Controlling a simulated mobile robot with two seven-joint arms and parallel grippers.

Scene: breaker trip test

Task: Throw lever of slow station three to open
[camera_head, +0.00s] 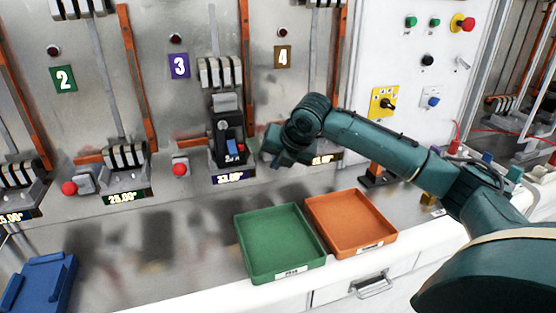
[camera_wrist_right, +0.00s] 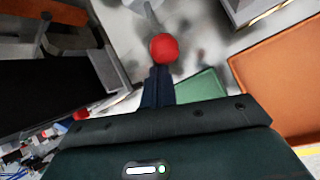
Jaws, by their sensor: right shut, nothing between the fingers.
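Station three has a purple "3" plate (camera_head: 180,66) on the metal wall. Its breaker (camera_head: 225,130) is a black unit with a blue part, below pale ribbed blocks, with a lit display (camera_head: 230,178) under it. A lever with a red ball knob (camera_head: 179,169) sits to its lower left. My right gripper (camera_head: 280,161) is just right of this breaker, shut and empty, partly hidden by its own wrist. In the right wrist view the shut fingers (camera_wrist_right: 158,85) point at a red ball knob (camera_wrist_right: 164,47) on a grey rod; I cannot tell whose, or whether they touch.
A green tray (camera_head: 254,269) and an orange tray (camera_head: 345,249) lie on the counter below my right arm. A blue tray (camera_head: 20,297) is at the far left. Station two (camera_head: 125,160) stands left, and the "4" plate (camera_head: 283,57) is right. The counter's left middle is clear.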

